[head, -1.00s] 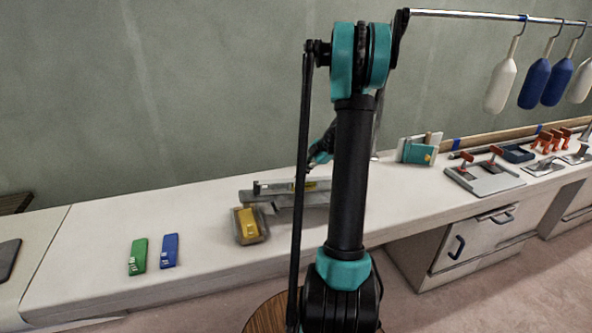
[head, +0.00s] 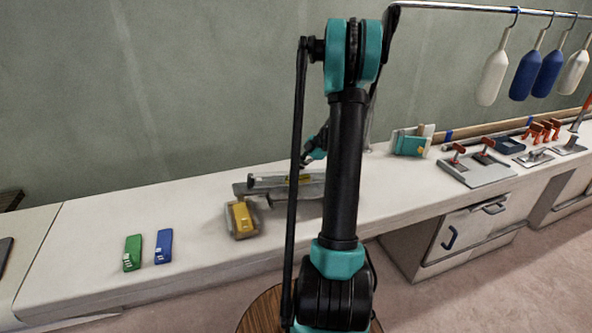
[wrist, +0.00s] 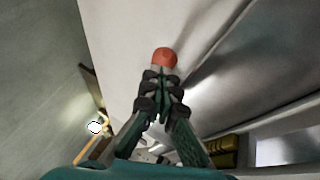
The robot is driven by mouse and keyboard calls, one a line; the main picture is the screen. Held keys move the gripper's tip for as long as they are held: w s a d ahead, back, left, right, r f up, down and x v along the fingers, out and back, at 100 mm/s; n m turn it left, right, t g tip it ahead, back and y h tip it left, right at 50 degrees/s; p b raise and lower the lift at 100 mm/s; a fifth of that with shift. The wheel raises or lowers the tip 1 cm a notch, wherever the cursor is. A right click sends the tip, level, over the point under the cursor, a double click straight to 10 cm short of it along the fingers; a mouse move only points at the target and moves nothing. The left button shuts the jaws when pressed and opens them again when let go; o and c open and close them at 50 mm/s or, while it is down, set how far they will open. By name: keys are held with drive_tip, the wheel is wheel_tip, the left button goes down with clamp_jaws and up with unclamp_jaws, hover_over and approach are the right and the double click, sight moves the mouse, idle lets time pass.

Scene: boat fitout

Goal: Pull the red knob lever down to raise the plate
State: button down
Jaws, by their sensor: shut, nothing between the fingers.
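The red knob (wrist: 165,58) shows in the wrist view just beyond my fingertips. It looks close to them or touching, and I cannot tell which. My gripper (wrist: 160,82) is shut with nothing between its fingers. In the head view my gripper (head: 308,158) is partly hidden behind my arm, above the grey metal device (head: 262,187) on the counter. I cannot make out the lever's shaft, and the red knob does not show clearly in the head view. I cannot tell which part of the device is the plate.
A yellow block (head: 241,216) sits in a small tray at the device's front left. Green (head: 133,253) and blue (head: 164,246) blocks lie farther left on the counter (head: 95,222). A grey board with red-handled parts (head: 477,170) is at right. Bottles (head: 526,75) hang from a rail.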

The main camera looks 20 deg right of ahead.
drive_tip(key=v, duration=0.6)
drive_tip(key=shift+s+d+r, duration=0.15)
drive_tip(key=shift+s+d, duration=0.15)
drive_tip(key=shift+d+r, duration=0.25)
drive_tip(key=shift+r, duration=0.4)
